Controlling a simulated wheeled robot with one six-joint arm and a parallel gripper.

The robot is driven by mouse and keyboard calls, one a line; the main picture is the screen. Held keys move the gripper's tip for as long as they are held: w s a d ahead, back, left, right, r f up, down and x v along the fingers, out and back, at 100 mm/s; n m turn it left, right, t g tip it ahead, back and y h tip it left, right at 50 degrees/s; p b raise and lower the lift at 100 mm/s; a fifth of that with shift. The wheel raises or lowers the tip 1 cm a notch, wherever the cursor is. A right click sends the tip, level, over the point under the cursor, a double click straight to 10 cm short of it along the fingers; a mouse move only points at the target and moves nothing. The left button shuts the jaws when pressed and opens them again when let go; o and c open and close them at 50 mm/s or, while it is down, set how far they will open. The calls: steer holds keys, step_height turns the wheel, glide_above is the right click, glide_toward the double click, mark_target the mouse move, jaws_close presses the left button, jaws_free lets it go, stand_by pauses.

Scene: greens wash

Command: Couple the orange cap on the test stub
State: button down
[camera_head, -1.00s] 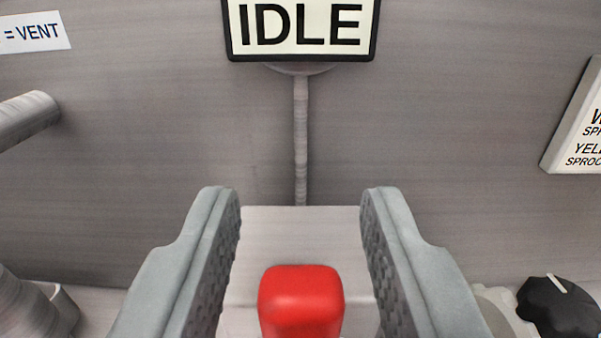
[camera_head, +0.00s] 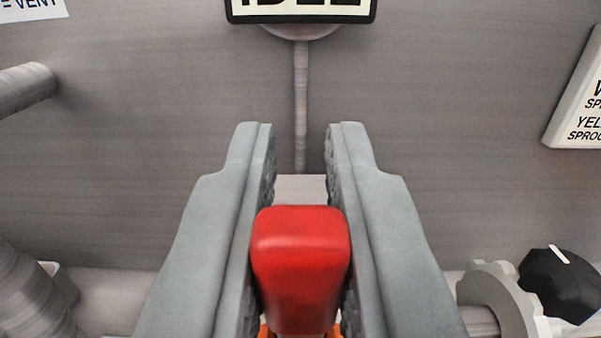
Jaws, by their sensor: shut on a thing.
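My gripper (camera_head: 301,150) reaches forward from the bottom of the view, its two grey fingers shut on a red block (camera_head: 301,250) with rounded edges. The finger pads lie along the block's left and right sides, and the fingertips extend past it. Slivers of an orange part (camera_head: 265,331) show just under the block at the bottom edge. That part is mostly hidden by the block and fingers, so I cannot tell whether it is the orange cap. I cannot make out which thing is the test stub.
A grey wall with an IDLE sign (camera_head: 301,10) stands ahead. A grey pipe (camera_head: 25,88) juts in at left, with a ribbed grey cylinder (camera_head: 35,295) below. A pale toothed wheel (camera_head: 497,298) and a black knob (camera_head: 560,285) are at lower right, under a white sign (camera_head: 580,110).

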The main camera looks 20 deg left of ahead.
steer(key=shift+s+d+r+t+y, duration=0.1)
steer(key=shift+s+t+y, duration=0.2)
steer(key=shift+t, duration=0.55)
steer(key=shift+s+d+t+y, duration=0.15)
steer(key=shift+s+t, duration=0.25)
steer(key=shift+t, duration=0.45)
steer(key=c, duration=1.4)
jaws_free()
steer(key=v, duration=0.7)
steer(key=shift+s, duration=0.25)
